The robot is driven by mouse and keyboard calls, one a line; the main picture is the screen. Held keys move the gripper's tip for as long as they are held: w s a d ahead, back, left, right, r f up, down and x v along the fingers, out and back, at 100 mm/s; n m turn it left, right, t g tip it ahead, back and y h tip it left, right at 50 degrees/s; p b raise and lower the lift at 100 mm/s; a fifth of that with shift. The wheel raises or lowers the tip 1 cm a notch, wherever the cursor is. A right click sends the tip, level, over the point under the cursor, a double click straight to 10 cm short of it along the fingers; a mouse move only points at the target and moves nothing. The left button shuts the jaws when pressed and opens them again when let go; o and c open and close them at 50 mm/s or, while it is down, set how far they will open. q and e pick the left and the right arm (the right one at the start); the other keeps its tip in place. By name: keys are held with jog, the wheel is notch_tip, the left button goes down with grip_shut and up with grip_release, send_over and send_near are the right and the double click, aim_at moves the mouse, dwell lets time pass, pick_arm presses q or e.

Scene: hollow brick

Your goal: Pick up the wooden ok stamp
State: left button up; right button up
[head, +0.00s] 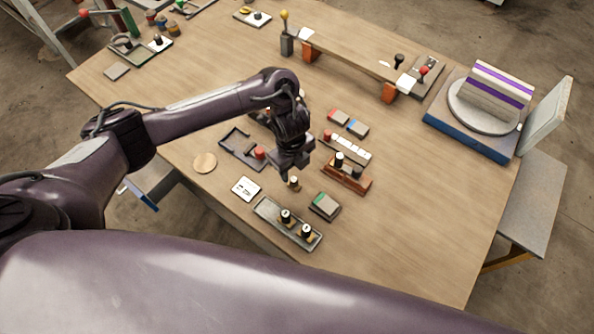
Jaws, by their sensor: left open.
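A small wooden stamp (294,184) stands on the table directly under my left gripper. I cannot read a mark on it, so I cannot tell if it is the ok stamp. My left gripper (291,172) points down just above it. Its jaws are open, and I cannot tell if they are around the stamp's top. A brown rack (346,180) to the right holds dark-handled pieces. My right gripper is out of view.
A white printed card (246,189), a round wooden disc (205,162) and a green-topped pad (325,206) lie around the gripper. A raised wooden beam (350,56) stands farther back. A blue-based turntable (470,130) is at the right. The front right table area is clear.

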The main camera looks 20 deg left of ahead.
aim_at(294, 179)
pick_arm(q)
jog(key=shift+a+f, duration=0.2)
jog(key=shift+a, duration=0.3)
jog(key=f+b, duration=0.2)
jog(key=shift+s+d+f, duration=0.15)
jog(key=shift+d+f, duration=0.05)
jog(key=shift+f, duration=0.15)
jog(key=f, duration=0.1)
jog(key=f+b, duration=0.1)
jog(key=shift+d+f+b, duration=0.3)
jog(key=shift+d+f, duration=0.05)
jog(key=shift+f, duration=0.05)
jog(key=shift+w+f, duration=0.2)
jog(key=shift+f, duration=0.5)
grip_shut()
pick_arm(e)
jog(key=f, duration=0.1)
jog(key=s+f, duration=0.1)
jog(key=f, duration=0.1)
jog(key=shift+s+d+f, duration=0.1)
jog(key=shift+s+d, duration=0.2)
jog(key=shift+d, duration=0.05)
